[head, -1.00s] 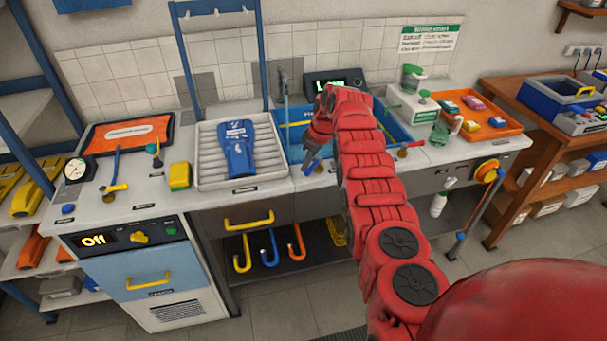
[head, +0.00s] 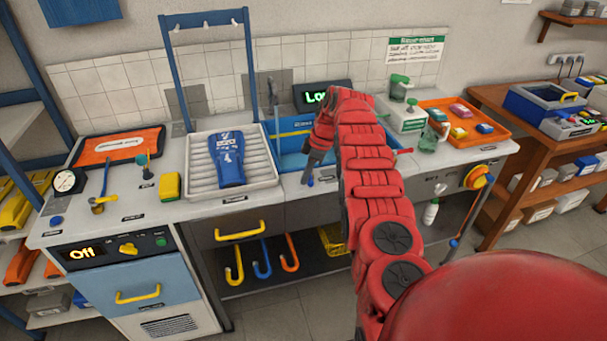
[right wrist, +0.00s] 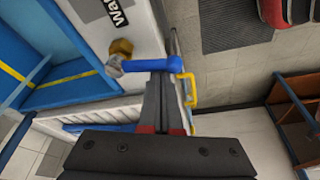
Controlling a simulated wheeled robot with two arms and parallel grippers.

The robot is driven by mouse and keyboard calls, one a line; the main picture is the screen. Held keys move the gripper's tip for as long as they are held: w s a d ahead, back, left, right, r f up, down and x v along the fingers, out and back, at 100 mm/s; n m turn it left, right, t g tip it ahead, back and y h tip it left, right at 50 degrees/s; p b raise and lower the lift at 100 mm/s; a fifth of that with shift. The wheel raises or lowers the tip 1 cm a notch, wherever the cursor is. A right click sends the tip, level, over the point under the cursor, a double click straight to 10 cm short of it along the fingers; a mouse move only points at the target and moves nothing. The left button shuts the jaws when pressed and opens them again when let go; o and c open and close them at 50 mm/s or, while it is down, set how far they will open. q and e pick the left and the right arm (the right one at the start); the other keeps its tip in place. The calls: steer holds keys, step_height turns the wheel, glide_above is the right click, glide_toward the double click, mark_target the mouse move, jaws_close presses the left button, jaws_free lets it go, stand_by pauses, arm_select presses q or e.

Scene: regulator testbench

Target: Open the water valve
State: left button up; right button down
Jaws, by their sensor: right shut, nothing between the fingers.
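The water valve has a brass body (right wrist: 121,48) and a blue lever handle (right wrist: 150,64). It sits on the light worktop beside a label of which "Wa" can be read. In the right wrist view the lever points away from the brass body, toward the worktop's front edge. Its blue tip shows in the head view (head: 310,182). My right gripper (right wrist: 164,82) is shut and empty, its fingertips right at the lever's side; whether they touch it I cannot tell. In the head view my right gripper (head: 311,168) hides most of the valve. My left gripper is out of view.
A blue sink (head: 290,160) lies behind the valve, with a green-lit display (head: 322,96) beyond. A grey tray (head: 262,182) with a blue item stands to the left. A yellow drawer handle (head: 241,231) juts out below. A red-handled valve (head: 404,151) is to the right.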

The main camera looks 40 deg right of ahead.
steer(key=shift+s+d, duration=0.1)
steer(key=shift+f, duration=0.1)
stand_by(0.6)
steer(key=a, duration=0.1)
steer(key=w+a+b, duration=0.1)
steer(key=w+a+f, duration=0.1)
steer(key=a, duration=0.1)
steer(key=shift+d+r+b, duration=0.2)
steer(key=shift+d+r, duration=0.1)
steer(key=shift+r, duration=0.25)
steer(key=shift+d+r+b, duration=0.15)
steer(key=shift+d+r, duration=0.15)
steer(key=shift+r, duration=0.25)
steer(key=p+v, duration=0.7)
steer(key=v, duration=0.1)
